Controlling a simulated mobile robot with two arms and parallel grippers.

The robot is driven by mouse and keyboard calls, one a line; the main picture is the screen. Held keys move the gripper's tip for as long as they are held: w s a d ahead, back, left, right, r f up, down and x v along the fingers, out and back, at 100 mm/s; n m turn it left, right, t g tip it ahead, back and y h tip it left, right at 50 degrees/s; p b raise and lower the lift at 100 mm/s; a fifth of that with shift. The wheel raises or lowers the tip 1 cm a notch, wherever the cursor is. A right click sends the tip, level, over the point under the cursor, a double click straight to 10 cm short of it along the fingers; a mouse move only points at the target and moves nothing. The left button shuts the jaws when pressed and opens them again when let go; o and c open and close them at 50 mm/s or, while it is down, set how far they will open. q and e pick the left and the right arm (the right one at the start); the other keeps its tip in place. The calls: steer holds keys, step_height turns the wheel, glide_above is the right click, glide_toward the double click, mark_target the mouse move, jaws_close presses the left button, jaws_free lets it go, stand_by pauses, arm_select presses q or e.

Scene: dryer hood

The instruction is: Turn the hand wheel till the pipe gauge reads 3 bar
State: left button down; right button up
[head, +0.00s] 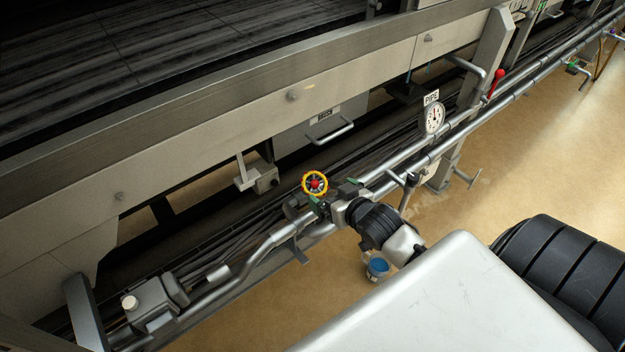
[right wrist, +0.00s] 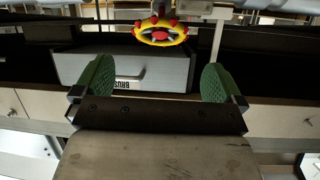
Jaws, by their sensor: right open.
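The hand wheel (head: 315,183) has a yellow rim and red hub, and stands by the pipes at the middle of the head view. In the right wrist view the wheel (right wrist: 160,31) is near the top, centred between the fingers but beyond them. My right gripper (head: 335,194) is open and empty, with green finger pads, just below and right of the wheel. In the right wrist view the gripper (right wrist: 155,83) shows a wide gap and no contact with the wheel. The round white pipe gauge (head: 434,118) carries a PIPE label; its reading is too small to tell. My left gripper is not in view.
Long steel pipes (head: 400,170) run diagonally beside the machine frame. A red-knobbed lever (head: 497,80) stands beyond the gauge. A drawer labelled BRUSH (right wrist: 160,67) lies behind the wheel in the wrist view.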

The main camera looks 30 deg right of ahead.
mark_target(315, 183)
steer(key=b+x, duration=0.1)
steer(key=x, duration=0.5)
steer(key=shift+w+f, duration=0.25)
steer(key=shift+x, duration=0.85)
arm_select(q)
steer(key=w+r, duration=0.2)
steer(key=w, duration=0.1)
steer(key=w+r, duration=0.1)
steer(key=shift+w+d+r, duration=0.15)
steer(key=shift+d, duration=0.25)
arm_select(e)
steer(key=shift+r, duration=0.1)
steer(key=c, duration=0.9)
steer(key=shift+r+n+y+p, duration=0.1)
steer(key=shift+n+y+p, duration=0.25)
steer(key=shift+n+y, duration=0.4)
steer(key=shift+n, duration=0.25)
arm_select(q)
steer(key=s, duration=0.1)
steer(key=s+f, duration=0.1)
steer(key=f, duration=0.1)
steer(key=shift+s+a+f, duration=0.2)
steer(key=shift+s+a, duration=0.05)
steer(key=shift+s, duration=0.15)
